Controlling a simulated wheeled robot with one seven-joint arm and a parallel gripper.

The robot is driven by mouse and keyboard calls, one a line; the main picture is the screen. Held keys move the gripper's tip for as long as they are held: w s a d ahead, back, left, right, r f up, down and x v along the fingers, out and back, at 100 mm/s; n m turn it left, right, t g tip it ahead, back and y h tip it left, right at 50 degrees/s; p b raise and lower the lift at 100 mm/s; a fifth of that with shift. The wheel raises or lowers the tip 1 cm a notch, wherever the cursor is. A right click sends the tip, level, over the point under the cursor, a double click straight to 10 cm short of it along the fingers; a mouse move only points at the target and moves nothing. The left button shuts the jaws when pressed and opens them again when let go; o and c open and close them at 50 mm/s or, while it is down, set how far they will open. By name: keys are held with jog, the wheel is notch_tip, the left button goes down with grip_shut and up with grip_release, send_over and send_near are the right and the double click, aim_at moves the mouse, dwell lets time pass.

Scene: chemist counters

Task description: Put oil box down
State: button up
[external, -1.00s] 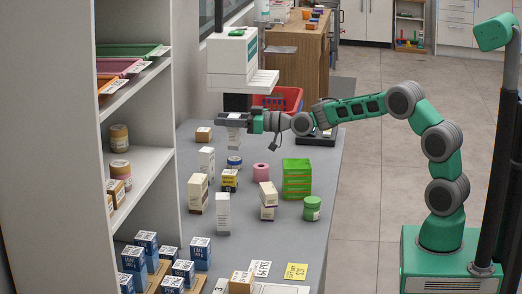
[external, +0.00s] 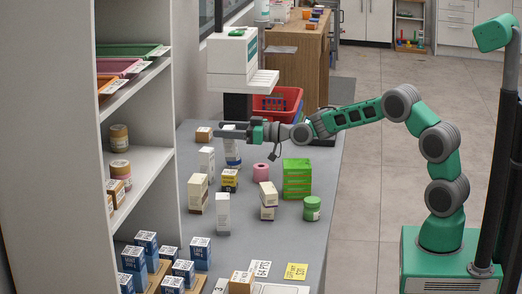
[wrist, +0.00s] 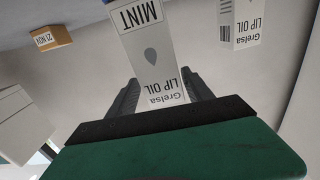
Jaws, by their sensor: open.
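The oil box, a tall white box marked LIP OIL and MINT (wrist: 155,55), is between the fingers of my gripper (wrist: 160,92) in the wrist view. In the external view the box (external: 232,148) is upright below my gripper (external: 232,131). My gripper is open around it. The box's lower end is at a blue-rimmed round item (external: 234,161); whether it rests on it or stands behind it I cannot tell.
Another white lip oil box (wrist: 240,22) stands beside it, left of it in the external view (external: 206,160). A small brown box (external: 203,134) is behind. A pink roll (external: 261,174), green boxes (external: 297,178) and a green jar (external: 312,208) stand to the right on the grey counter (external: 265,245).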

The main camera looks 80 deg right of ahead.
jog(key=s, duration=1.2)
jog(key=shift+b, duration=0.3)
